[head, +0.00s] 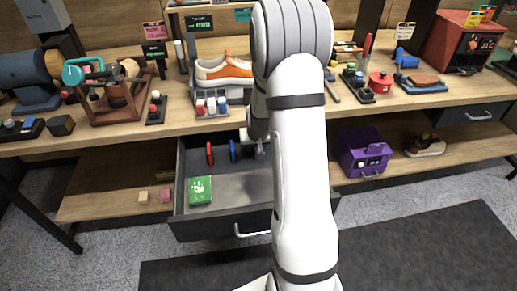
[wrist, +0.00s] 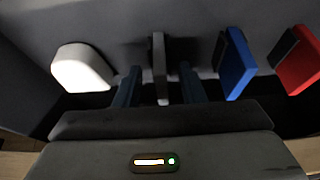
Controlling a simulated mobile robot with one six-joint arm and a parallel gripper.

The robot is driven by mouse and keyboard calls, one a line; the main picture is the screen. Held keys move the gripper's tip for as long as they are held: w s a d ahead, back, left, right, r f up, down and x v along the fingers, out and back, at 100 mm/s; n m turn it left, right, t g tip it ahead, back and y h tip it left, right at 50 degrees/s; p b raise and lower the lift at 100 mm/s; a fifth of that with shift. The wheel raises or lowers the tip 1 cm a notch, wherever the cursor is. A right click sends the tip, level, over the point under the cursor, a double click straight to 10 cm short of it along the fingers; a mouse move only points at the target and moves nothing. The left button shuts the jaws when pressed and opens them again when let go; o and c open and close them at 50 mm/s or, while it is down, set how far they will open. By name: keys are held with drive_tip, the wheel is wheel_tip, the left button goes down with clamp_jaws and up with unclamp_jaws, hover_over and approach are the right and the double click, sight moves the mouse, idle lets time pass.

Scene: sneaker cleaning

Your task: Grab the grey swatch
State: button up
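The grey swatch (wrist: 159,68) stands on edge in the wrist view, between the two fingers of my gripper (wrist: 160,86). A gap shows on each side of it, so the fingers are open around it and not closed on it. In the head view my gripper (head: 261,149) is low inside the open drawer (head: 237,222). The grey swatch cannot be made out clearly there, as my arm and gripper cover that part.
A blue swatch (wrist: 235,63) and a red swatch (wrist: 296,62) stand to the right in the wrist view. A white rounded piece (wrist: 81,68) is to the left. A green box (head: 200,190) sits at the drawer's front left. The drawer floor's middle is clear.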

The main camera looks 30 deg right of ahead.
clamp_jaws()
idle(0.3)
drive_tip(key=shift+r, duration=0.15)
drive_tip(key=shift+r, duration=0.25)
wheel_tip(320, 180, up, 3)
drive_tip(key=shift+r, duration=0.1)
drive_tip(key=s+a, duration=0.1)
drive_tip(key=s, duration=0.4)
drive_tip(key=s+a+b, duration=0.1)
drive_tip(key=s+a, duration=0.1)
drive_tip(key=s, duration=0.3)
drive_tip(key=s+a+b, duration=0.1)
drive_tip(key=s, duration=0.4)
drive_tip(key=shift+a+f, duration=0.15)
drive_tip(key=shift+f, duration=0.25)
drive_tip(key=b, duration=0.2)
drive_tip(key=shift+s+a+b, duration=0.2)
drive_tip(key=shift+s+b, duration=0.2)
drive_tip(key=shift+s+a+r+b, duration=0.15)
drive_tip(key=shift+s+r+b, duration=0.05)
drive_tip(key=shift+s+b, duration=0.55)
